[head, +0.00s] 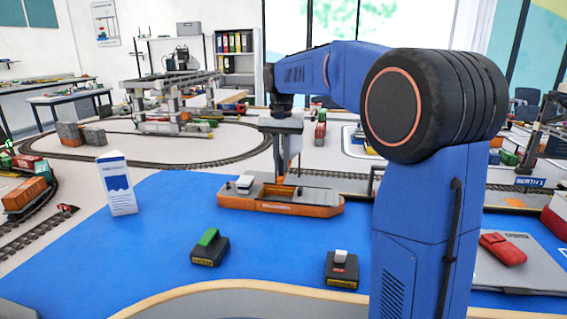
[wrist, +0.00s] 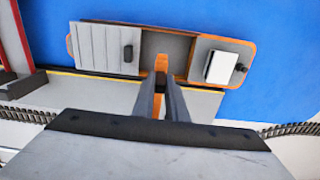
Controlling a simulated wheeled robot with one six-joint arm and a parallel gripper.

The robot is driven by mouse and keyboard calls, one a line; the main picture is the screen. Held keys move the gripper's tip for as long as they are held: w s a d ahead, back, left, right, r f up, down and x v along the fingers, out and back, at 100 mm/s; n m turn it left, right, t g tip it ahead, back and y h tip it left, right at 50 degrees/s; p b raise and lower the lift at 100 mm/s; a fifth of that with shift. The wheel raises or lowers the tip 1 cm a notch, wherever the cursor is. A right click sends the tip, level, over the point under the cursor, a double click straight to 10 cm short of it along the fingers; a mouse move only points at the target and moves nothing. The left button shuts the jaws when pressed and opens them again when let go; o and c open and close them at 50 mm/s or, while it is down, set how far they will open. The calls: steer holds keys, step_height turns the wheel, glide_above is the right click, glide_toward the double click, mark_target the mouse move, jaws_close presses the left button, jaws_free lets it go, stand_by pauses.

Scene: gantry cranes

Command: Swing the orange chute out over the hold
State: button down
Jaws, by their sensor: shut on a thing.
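The orange chute (wrist: 161,63) is a narrow piece between the fingers of my gripper (wrist: 160,82) in the wrist view. The ship (head: 300,199) has an orange hull and lies along the quay in the head view.
A grey hatch cover (wrist: 97,48) with a dark knob lies left of the hold, and a white block (wrist: 221,67) stands right. A blue-white card (head: 117,184) and two small dark boxes (head: 210,249) (head: 342,269) stand on the blue surface. Rail track (head: 350,185) runs behind the ship.

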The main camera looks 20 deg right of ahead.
stand_by(0.3)
steer(key=c, duration=1.8)
jaws_free()
steer(key=shift+o, duration=0.2)
steer(key=shift+r, duration=0.1)
step_height(320, 180, up, 17)
steer(key=shift+r, duration=0.1)
